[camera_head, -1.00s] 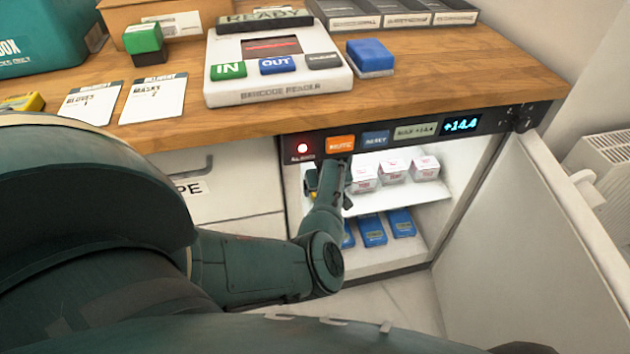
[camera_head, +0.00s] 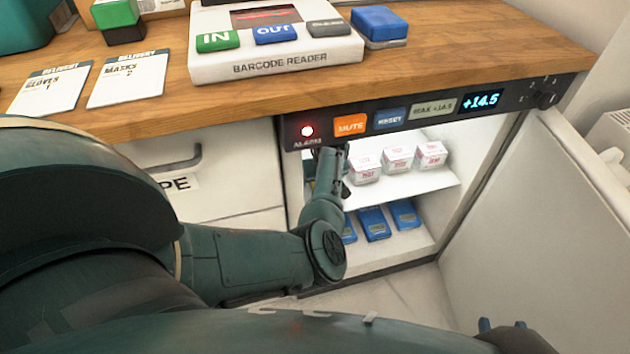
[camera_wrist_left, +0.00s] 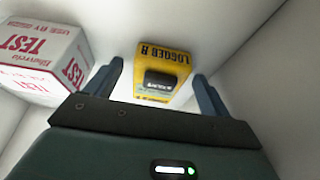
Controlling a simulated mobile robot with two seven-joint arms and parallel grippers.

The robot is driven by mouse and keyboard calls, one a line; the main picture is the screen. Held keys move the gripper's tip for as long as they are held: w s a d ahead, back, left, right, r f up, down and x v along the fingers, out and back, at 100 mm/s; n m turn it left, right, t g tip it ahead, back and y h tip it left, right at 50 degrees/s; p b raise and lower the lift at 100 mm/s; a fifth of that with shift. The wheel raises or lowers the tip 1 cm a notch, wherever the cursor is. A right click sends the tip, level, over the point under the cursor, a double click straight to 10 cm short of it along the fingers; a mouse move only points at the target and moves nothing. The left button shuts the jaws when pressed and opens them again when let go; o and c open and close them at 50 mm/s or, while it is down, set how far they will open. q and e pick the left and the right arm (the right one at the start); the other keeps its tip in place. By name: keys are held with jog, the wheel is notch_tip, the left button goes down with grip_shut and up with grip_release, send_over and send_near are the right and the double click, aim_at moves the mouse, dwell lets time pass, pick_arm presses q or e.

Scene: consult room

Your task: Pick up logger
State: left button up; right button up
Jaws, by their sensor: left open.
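The yellow logger (camera_wrist_left: 163,66), marked LOGGER B with a dark screen, is in the left wrist view on the white shelf. My left gripper (camera_wrist_left: 158,72) is open, its two fingers on either side of the logger with visible gaps. In the head view my left arm (camera_head: 325,195) reaches into the lit fridge and hides the logger. My right gripper (camera_head: 502,324) shows at the bottom right of the head view, its two blue fingertips apart and nothing seen between them.
White TEST boxes (camera_head: 398,158) stand on the upper shelf; one (camera_wrist_left: 42,62) is close left of my left gripper. Blue packs (camera_head: 374,222) lie below. The open fridge door (camera_head: 540,220) is at right. The control panel (camera_head: 420,108) and counter (camera_head: 150,110) are above the opening.

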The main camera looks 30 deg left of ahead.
pick_arm(q)
jog(key=shift+c, duration=0.2)
jog(key=c, duration=1.1)
jog(key=shift+r, duration=0.1)
